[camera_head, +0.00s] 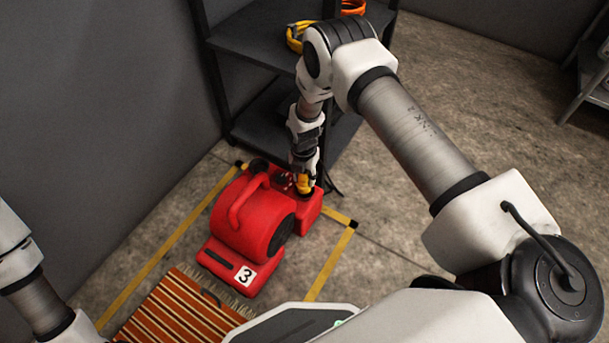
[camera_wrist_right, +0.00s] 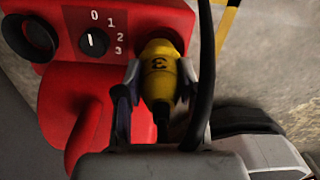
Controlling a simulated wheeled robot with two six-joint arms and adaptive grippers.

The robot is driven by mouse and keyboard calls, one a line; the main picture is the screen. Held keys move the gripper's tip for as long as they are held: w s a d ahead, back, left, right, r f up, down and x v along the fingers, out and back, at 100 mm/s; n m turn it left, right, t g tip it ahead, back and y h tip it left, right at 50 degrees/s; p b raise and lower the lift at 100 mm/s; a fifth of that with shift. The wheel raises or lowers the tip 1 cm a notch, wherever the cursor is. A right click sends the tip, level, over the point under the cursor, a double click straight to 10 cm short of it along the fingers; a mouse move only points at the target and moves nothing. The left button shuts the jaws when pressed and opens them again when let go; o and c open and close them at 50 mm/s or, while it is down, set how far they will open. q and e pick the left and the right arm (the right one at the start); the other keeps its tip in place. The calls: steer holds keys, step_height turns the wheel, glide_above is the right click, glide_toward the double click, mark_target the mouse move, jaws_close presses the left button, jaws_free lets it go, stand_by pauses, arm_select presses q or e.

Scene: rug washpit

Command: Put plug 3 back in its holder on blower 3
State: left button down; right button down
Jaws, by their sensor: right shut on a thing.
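Blower 3 is the red machine (camera_head: 253,218) on the floor, with a white "3" label at its front. My right gripper (camera_head: 303,178) reaches down to the blower's far right side. In the right wrist view the right gripper (camera_wrist_right: 157,82) is shut on the yellow plug 3 (camera_wrist_right: 160,68), marked "3". The plug's far end is up against the red panel (camera_wrist_right: 140,22) of the blower, right of the dial. The holder is hidden behind the plug, so I cannot tell how deep it sits. My left gripper is out of view; only part of its arm shows.
A dark cable (camera_wrist_right: 204,70) runs close beside the right gripper's finger. A dark shelf (camera_head: 262,38) with a yellow cable coil (camera_head: 294,38) stands behind the blower. Yellow floor tape (camera_head: 330,262) surrounds it, and a striped rug (camera_head: 175,312) lies in front.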

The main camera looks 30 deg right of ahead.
steer(key=shift+f+b, duration=0.9)
steer(key=shift+f, duration=0.3)
steer(key=c, duration=0.6)
jaws_free()
steer(key=shift+c, duration=0.2)
step_height(320, 180, up, 12)
steer(key=shift+r, duration=0.1)
